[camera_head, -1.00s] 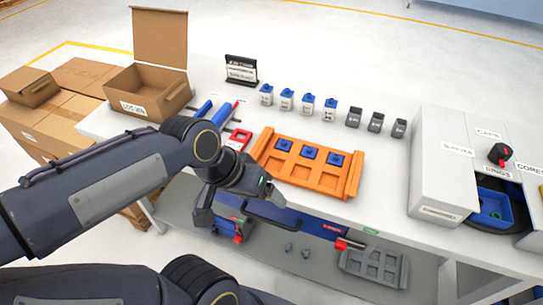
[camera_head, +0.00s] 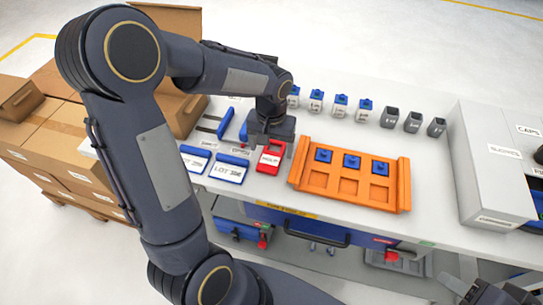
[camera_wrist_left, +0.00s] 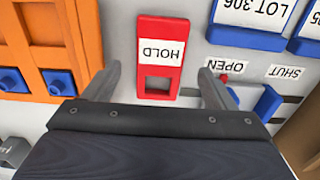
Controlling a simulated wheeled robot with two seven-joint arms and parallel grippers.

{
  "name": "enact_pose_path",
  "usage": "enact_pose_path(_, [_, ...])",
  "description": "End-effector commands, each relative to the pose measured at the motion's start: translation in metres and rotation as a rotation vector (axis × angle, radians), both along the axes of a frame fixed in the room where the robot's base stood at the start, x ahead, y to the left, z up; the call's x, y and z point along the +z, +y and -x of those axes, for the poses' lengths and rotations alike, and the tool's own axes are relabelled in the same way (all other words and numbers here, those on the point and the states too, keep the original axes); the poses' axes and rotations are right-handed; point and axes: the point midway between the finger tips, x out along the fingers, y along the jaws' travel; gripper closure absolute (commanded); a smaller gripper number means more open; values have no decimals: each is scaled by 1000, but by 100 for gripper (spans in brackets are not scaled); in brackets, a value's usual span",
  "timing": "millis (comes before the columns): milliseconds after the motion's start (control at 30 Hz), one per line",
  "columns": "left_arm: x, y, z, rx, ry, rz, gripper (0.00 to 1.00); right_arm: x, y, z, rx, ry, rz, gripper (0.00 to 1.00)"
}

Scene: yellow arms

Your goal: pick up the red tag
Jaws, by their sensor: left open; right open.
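The red tag (camera_head: 270,160), with a white HOLD label, lies flat on the white table just left of the orange tray. In the left wrist view the tag (camera_wrist_left: 145,80) lies between and beyond the finger tips, its lower window facing my gripper. My left gripper (camera_head: 267,148) is open above the tag's far end, a finger to each side, not closed on it. The open fingers also show in the left wrist view (camera_wrist_left: 160,76). My right gripper (camera_head: 490,290) is open and only partly in view at the bottom right corner, away from the tag.
The orange tray (camera_head: 349,197) with blue pieces stands close to the tag's right. Blue-edged LOT tags (camera_head: 229,170) lie to its left. Blue-capped white bottles (camera_head: 340,108) and grey cups (camera_head: 390,118) stand behind. A white cabinet (camera_head: 487,170) stands at the right.

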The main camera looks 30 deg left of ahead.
Motion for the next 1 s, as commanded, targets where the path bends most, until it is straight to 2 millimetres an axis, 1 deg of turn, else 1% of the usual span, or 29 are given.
enact_pose_path(33, [-8, -1, 1, 0, 5, 0, 22, 2, 0, 0, 0, 0, 0, 51])
enact_pose_path(100, [-18, -1, 0, 1, 4, -1, 22, 1, 0, 0, 0, 0, 0, 51])
enact_pose_path(200, [-25, -1, 0, 1, 2, -1, 22, 2, 0, 0, 0, 0, 0, 51])
enact_pose_path(433, [-27, -1, 0, 1, 0, 0, 22, 1, 0, 0, 0, 0, 0, 51])
enact_pose_path(467, [-27, -1, 0, 0, 0, 0, 23, 1, 0, 0, 0, 0, 0, 51])
enact_pose_path(800, [-27, -1, 0, 0, -1, 1, 68, 1, 0, 0, 0, 0, 0, 51])
enact_pose_path(833, [-27, -1, 0, 0, -1, 1, 70, 1, 0, 0, 0, 0, 0, 51])
enact_pose_path(1000, [-26, -1, 0, 0, -1, 1, 71, 1, 0, 0, 0, 0, 0, 51])
